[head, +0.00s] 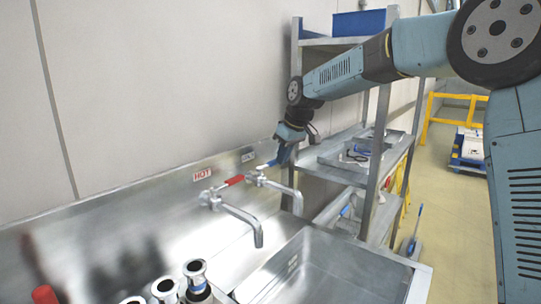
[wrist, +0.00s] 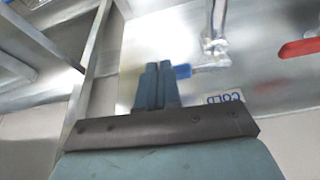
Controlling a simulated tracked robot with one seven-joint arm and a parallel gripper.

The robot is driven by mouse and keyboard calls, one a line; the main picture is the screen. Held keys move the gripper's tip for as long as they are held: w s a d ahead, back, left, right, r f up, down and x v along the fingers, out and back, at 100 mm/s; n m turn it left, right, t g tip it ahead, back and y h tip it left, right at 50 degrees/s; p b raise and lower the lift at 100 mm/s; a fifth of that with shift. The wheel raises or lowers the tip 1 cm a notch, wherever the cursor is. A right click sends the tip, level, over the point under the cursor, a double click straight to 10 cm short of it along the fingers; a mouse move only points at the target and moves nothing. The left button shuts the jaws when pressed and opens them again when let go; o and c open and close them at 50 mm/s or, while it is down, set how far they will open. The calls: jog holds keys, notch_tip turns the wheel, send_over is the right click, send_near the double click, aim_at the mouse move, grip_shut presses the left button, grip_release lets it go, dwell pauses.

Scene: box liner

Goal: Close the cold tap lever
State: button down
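The cold tap (head: 262,180) is the farther of two taps on the steel back panel. Its blue lever (wrist: 183,71) shows in the wrist view just right of my fingertips, its end partly hidden by them. My gripper (wrist: 158,68) has its two fingers together, with only a thin dark line between them. The fingers are beside the lever, touching it or very near; I cannot tell which. In the head view my gripper (head: 283,154) is at the lever's outer end, right of the tap. The COLD label (wrist: 225,99) appears upside down in the wrist view.
The hot tap (head: 230,200) with a red lever (head: 235,180) is to the left. A steel sink basin (head: 335,270) lies below. A metal shelf rack (head: 378,150) stands close on the right, beside my forearm. Several shiny cylindrical fittings (head: 195,270) stand at front left.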

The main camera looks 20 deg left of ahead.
jog(key=s+d+r, duration=0.3)
jog(key=d+r, duration=0.4)
jog(key=r, duration=0.2)
jog(key=w+d+f+m+t+y, duration=0.2)
jog(key=w+d+f+t, duration=0.6)
jog(key=w+f+t, duration=0.15)
jog(key=s+a+f+n+g+y, duration=0.2)
jog(key=s+f+g+y, duration=0.1)
jog(key=s+y, duration=0.9)
jog(key=w+a+h, duration=0.2)
jog(key=w+a, duration=0.2)
jog(key=a, duration=0.7)
jog(key=shift+w+a, duration=0.3)
jog(key=shift+a, duration=0.05)
jog(key=shift+r, duration=0.1)
